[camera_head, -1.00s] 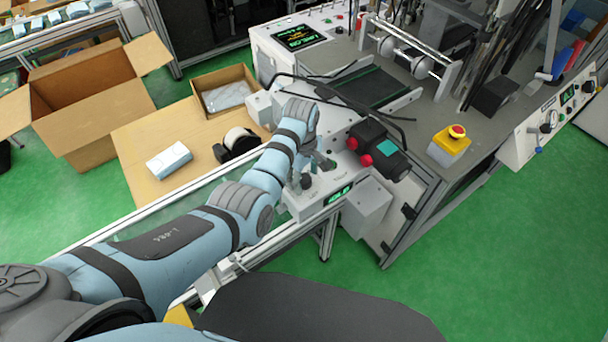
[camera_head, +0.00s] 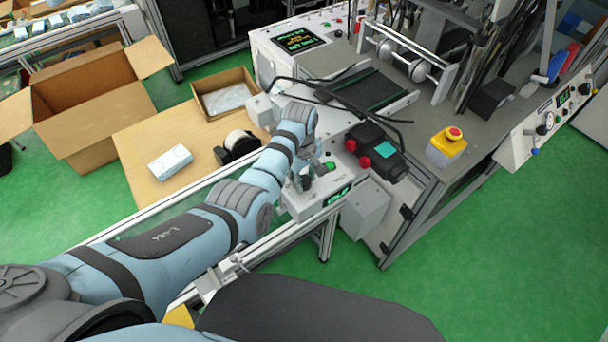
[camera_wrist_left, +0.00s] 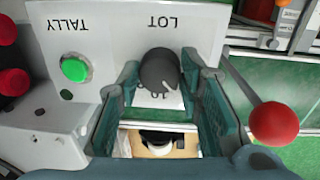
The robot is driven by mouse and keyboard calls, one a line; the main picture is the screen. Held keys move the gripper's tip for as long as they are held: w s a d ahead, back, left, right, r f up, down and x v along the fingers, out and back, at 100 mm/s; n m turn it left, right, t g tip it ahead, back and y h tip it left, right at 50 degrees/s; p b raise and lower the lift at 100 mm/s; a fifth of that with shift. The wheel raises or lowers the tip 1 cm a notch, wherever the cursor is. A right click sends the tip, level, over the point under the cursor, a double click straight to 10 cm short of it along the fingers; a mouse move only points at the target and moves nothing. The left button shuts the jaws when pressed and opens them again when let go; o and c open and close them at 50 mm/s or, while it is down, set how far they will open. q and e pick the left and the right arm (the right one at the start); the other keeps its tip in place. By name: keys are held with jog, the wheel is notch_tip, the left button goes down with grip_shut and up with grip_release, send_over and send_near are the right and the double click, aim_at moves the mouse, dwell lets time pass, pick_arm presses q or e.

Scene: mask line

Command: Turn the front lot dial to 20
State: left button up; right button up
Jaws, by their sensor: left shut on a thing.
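The front lot dial (camera_wrist_left: 158,70) is a dark grey round knob on a light panel marked LOT, which reads upside down in the left wrist view. A "10" shows beside the dial; its exact setting is not clear. My left gripper (camera_wrist_left: 161,76) has its teal fingers on either side of the dial and is shut on it. In the head view, my left gripper (camera_head: 306,178) is at the front control box (camera_head: 305,206), and its fingers mostly hide the dial. A green-lit display (camera_head: 338,196) is on the box's front face; its text is too small to read surely.
A green TALLY button (camera_wrist_left: 75,68) sits beside the dial. A red ball (camera_wrist_left: 274,123) on a rod is close to one finger. A black device (camera_head: 378,145) with red knobs stands behind the box. A yellow emergency-stop box (camera_head: 446,150) is farther right.

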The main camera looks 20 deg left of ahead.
pick_arm(q)
jog(key=m+p, duration=0.1)
jog(key=m, duration=0.1)
jog(key=shift+s+a+m, duration=0.1)
jog(key=shift+m, duration=0.2)
jog(key=shift+m+p, duration=0.35)
jog(key=shift+m, duration=0.55)
jog(key=m, duration=0.2)
jog(key=shift+f+m, duration=0.1)
jog(key=shift+m, duration=0.2)
jog(key=m, duration=0.2)
jog(key=shift+m, duration=0.4)
jog(key=m, duration=0.4)
jog(key=shift+m+g, duration=0.3)
jog(key=shift+m+b, duration=0.35)
jog(key=shift+m, duration=1.55)
